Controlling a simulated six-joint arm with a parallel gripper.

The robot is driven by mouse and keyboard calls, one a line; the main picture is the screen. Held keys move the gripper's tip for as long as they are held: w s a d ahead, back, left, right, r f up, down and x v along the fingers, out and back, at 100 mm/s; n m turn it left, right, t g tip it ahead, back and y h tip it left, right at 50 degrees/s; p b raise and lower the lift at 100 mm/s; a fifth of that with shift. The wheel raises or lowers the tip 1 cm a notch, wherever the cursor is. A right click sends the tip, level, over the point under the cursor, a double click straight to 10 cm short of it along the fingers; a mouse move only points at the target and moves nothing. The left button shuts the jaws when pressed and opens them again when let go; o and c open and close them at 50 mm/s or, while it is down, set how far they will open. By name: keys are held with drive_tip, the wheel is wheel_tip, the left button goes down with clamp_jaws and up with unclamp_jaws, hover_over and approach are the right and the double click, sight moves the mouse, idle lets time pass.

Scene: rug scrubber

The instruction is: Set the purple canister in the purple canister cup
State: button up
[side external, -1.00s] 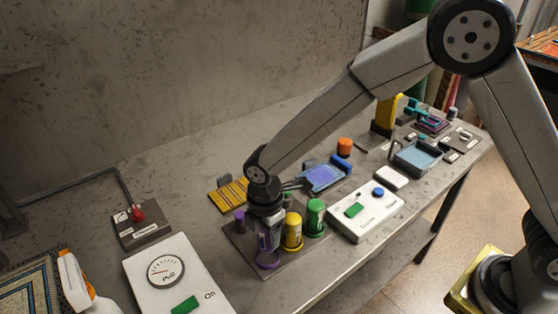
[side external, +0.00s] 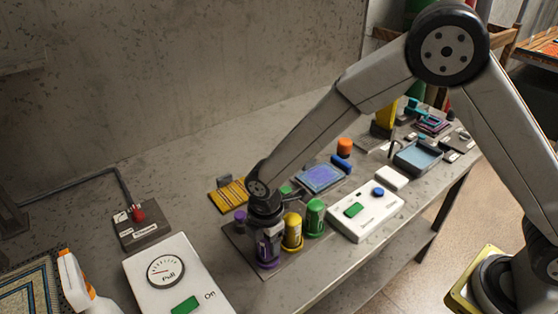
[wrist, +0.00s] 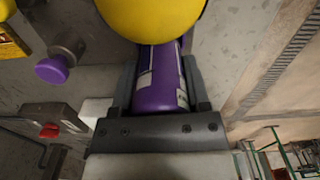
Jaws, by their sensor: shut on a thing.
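The purple canister (wrist: 158,90) stands between the jaws of my gripper (side external: 268,245), which is shut on it. In the side view the gripper hides much of the canister. The purple canister cup (side external: 267,265) is a purple ring at the front left of the grey rack. The canister is upright, straight above the cup or with its lower end in it. I cannot tell whether it rests on the bottom.
The yellow canister (side external: 292,232) stands close to the right of my gripper, with the green canister (side external: 315,217) beyond it. A purple knob (side external: 240,216) is behind to the left. A white gauge panel (side external: 172,275) lies to the left, a white button box (side external: 366,213) to the right.

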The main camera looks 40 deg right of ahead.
drive_tip(key=shift+f, duration=0.6)
idle(0.8)
drive_tip(key=o, duration=1.3)
drive_tip(key=shift+c, duration=0.2)
drive_tip(key=shift+r, duration=0.1)
drive_tip(key=shift+r, duration=3.8)
drive_tip(key=shift+r, duration=0.5)
drive_tip(key=s+d+r+m+t, duration=0.1)
drive_tip(key=s+d+m, duration=0.4)
drive_tip(key=d+m, duration=0.4)
drive_tip(key=s+d+r+m+t, duration=0.1)
drive_tip(key=s+d+m, duration=0.5)
drive_tip(key=d+m, duration=0.3)
drive_tip(key=d, duration=0.3)
drive_tip(key=shift+s+m+t, duration=0.2)
drive_tip(key=shift+m+t, duration=0.1)
drive_tip(key=shift+m, duration=0.1)
